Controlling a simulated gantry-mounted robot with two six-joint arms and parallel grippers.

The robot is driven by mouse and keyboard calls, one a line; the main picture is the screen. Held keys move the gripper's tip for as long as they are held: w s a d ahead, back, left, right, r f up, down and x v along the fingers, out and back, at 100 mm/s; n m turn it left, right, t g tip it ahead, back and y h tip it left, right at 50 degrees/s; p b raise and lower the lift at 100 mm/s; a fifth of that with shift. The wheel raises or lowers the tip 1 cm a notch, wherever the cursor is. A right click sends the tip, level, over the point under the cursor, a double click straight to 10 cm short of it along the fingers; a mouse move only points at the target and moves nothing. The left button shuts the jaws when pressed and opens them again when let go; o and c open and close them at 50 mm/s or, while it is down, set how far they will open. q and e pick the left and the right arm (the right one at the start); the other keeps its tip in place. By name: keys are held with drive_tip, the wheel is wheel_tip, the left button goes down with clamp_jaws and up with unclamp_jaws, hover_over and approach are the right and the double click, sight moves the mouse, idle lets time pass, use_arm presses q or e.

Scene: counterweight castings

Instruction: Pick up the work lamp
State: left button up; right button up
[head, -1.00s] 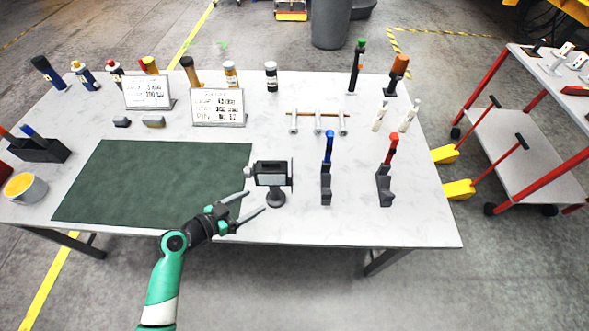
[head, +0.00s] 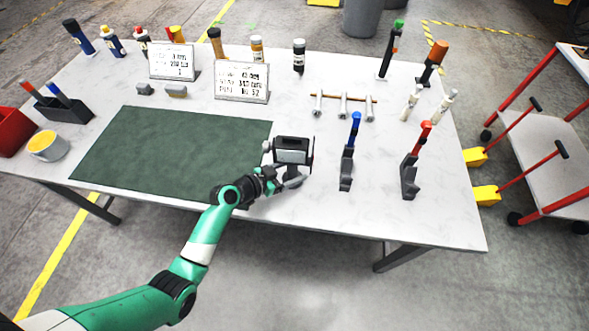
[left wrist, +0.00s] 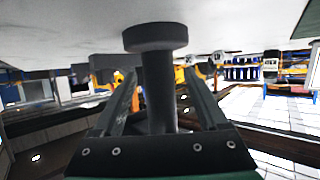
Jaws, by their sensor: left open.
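The work lamp (head: 292,150) stands upright on the table right of the green mat, with a dark boxy head on a short post. My left gripper (head: 288,182) is low at the lamp's post, below its head, and partly hides the post and base. In the left wrist view, which looks upside down, the lamp's post and round base (left wrist: 155,38) show between the two open fingers (left wrist: 160,90). I cannot tell whether a finger touches the post. My right gripper is not in view.
A blue-handled tool (head: 347,165) and a red-handled tool (head: 410,175) stand close right of the lamp. The green mat (head: 165,150) is bare. Signs (head: 242,82), bottles and small pieces line the back. A red cart (head: 540,150) stands at the right.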

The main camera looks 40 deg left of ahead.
use_arm(q)
drive_tip(key=shift+w+f, duration=0.15)
drive_tip(key=shift+w, duration=0.1)
clamp_jaws()
idle(1.3)
